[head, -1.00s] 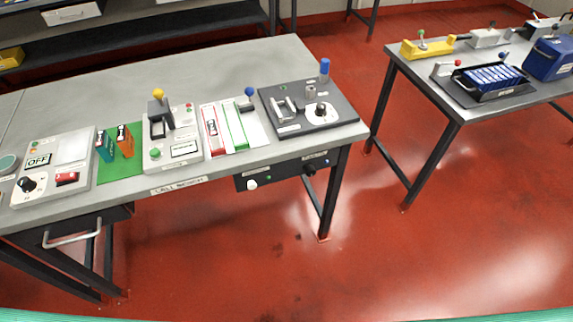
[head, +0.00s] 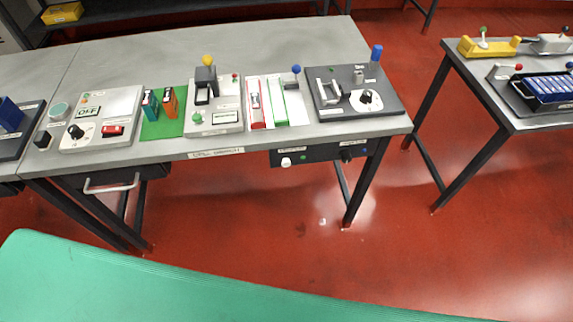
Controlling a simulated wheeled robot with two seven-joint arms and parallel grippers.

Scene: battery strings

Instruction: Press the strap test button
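I cannot read any label as strap test, so I cannot tell which button it is. A green button (head: 198,118) is at the front left of a grey test unit (head: 226,127), which has a yellow-ball lever (head: 207,61) and a small display. Under the bench's front edge, a dark panel (head: 325,157) carries a white knob (head: 286,162), a small green button (head: 303,157) and a black knob (head: 347,155). A dark board (head: 390,103) on the bench's right end has a rotary dial (head: 366,99) and a blue-topped post. Neither gripper shows.
The grey bench (head: 130,60) also holds a red-switch panel (head: 125,98), teal and orange blocks on a green mat (head: 165,128), and red and green strips. A second table (head: 450,52) stands right. Red floor (head: 270,230) lies open before the bench. A green surface (head: 120,285) fills the bottom left.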

